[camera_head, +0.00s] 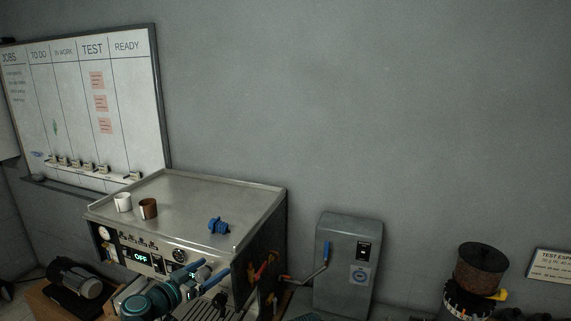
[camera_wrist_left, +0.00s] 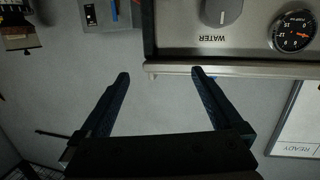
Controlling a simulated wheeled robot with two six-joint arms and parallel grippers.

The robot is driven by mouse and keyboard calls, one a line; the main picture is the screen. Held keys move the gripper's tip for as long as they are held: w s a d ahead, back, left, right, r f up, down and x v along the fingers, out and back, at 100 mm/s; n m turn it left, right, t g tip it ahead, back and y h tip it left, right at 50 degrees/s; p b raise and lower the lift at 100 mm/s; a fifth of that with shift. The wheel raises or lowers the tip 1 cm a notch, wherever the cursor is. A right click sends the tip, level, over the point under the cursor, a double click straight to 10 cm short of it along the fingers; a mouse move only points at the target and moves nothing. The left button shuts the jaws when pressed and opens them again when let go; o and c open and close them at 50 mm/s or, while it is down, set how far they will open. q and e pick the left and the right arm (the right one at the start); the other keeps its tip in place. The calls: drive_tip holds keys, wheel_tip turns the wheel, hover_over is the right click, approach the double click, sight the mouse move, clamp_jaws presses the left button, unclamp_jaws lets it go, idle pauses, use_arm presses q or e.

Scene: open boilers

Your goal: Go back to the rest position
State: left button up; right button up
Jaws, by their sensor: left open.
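My left gripper (camera_head: 202,276) is at the bottom of the head view, in front of the steel machine (camera_head: 190,195), with its two blue fingers apart. In the left wrist view the gripper (camera_wrist_left: 160,75) is open, with nothing between the fingers. The machine's front with the WATER knob (camera_wrist_left: 221,10) and a round gauge (camera_wrist_left: 294,31) is beyond the fingertips there. I cannot tell how close the fingers are to it. My right gripper is not in view.
On the machine's top are a white cup (camera_head: 123,202), a brown cup (camera_head: 148,208) and a blue fitting (camera_head: 218,226). A grey box (camera_head: 345,270) with a blue-handled lever stands to the right. A dark canister (camera_head: 481,268) is farther right. The wall above is bare.

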use_arm(q)
drive_tip(key=s+d+f+m+g+b, duration=0.1)
drive_tip(key=s+d+f+g+b, duration=0.35)
drive_tip(key=d+f, duration=0.45)
drive_tip(key=s+d+f+m+g+b, duration=0.1)
drive_tip(key=s+d+f+g+b, duration=0.2)
drive_tip(key=s+d+f+g, duration=0.65)
drive_tip(key=s+a+f+n+y+b, duration=0.1)
drive_tip(key=s+f+y+b, duration=0.1)
drive_tip(key=s+f+y, duration=0.2)
drive_tip(key=s+a+f+n+y+b, duration=0.2)
drive_tip(key=s+f+y+b, duration=0.1)
drive_tip(key=f, duration=0.6)
drive_tip(key=shift+s+a+n+y, duration=0.3)
drive_tip(key=shift+s+y, duration=0.35)
drive_tip(key=shift+y, duration=0.55)
